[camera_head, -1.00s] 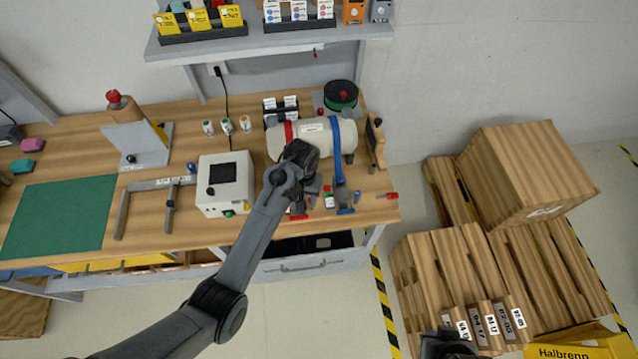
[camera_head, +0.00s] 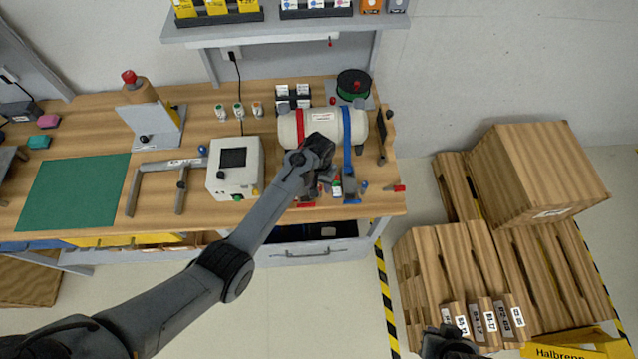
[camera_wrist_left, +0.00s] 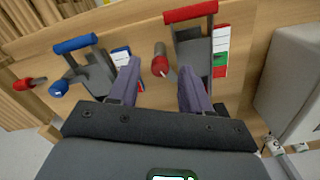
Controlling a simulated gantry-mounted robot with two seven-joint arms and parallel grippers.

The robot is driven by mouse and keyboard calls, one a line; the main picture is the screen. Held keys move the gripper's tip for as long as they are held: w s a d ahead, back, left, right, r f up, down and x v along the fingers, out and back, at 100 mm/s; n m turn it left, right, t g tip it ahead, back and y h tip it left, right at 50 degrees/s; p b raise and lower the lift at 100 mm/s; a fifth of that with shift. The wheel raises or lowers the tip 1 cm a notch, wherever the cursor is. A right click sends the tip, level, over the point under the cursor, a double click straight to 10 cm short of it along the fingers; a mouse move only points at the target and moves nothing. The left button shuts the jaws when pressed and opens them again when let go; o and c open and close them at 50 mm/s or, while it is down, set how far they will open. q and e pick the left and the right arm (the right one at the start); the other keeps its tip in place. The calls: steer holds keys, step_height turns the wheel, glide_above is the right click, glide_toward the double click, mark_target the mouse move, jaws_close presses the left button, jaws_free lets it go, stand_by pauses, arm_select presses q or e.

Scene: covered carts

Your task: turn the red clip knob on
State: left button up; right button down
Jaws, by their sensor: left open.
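The red clip is a grey bracket with a red bar (camera_wrist_left: 190,12), seen in the left wrist view. Its red knob (camera_wrist_left: 160,66) sits on a short grey shaft. My left gripper (camera_wrist_left: 160,74) is open, with one finger on each side of the red knob; I cannot tell whether either touches it. In the head view my left gripper (camera_head: 312,188) is over the bench's front edge, below the white tank (camera_head: 320,124), and hides the red knob. A bit of the red bar (camera_head: 305,205) shows beneath it. My right gripper (camera_head: 447,342) is a dark shape at the bottom.
A blue-barred clip (camera_wrist_left: 75,44) with a blue knob (camera_wrist_left: 58,88) is beside the red one. Another red knob (camera_wrist_left: 27,82) is farther left. A white box with a screen (camera_head: 235,180) stands left of my left gripper. Pallets and a carton (camera_head: 540,170) are at right.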

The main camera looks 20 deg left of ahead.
arm_select(q)
steer(key=shift+f, duration=0.4)
jaws_close()
